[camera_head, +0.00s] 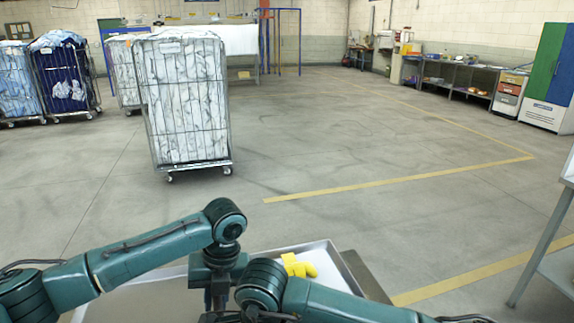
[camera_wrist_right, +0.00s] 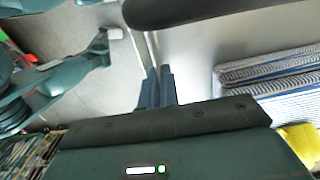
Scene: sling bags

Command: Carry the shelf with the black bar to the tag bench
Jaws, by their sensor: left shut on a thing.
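A shallow metal tray-like shelf (camera_head: 318,250) is low in front of me in the head view, mostly covered by my arms. A yellow glove-like thing (camera_head: 298,265) lies on it. My left gripper (camera_head: 215,290) is over the shelf's left part and shut on it; its fingertips are hard to see. My right gripper's blue fingers (camera_wrist_right: 157,86) are close together at a thin metal edge in the right wrist view; I cannot tell whether they grip it. A dark rounded bar (camera_wrist_right: 200,10) crosses the top of that view; I cannot tell whether it is the shelf's black bar.
A wire cage trolley of white cloth (camera_head: 187,100) stands ahead left, with blue-filled trolleys behind. Open floor (camera_head: 330,150) with yellow lines lies ahead and right. A metal bench (camera_head: 560,265) stands close right. Striped folded cloth (camera_wrist_right: 275,90) shows in the wrist view.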

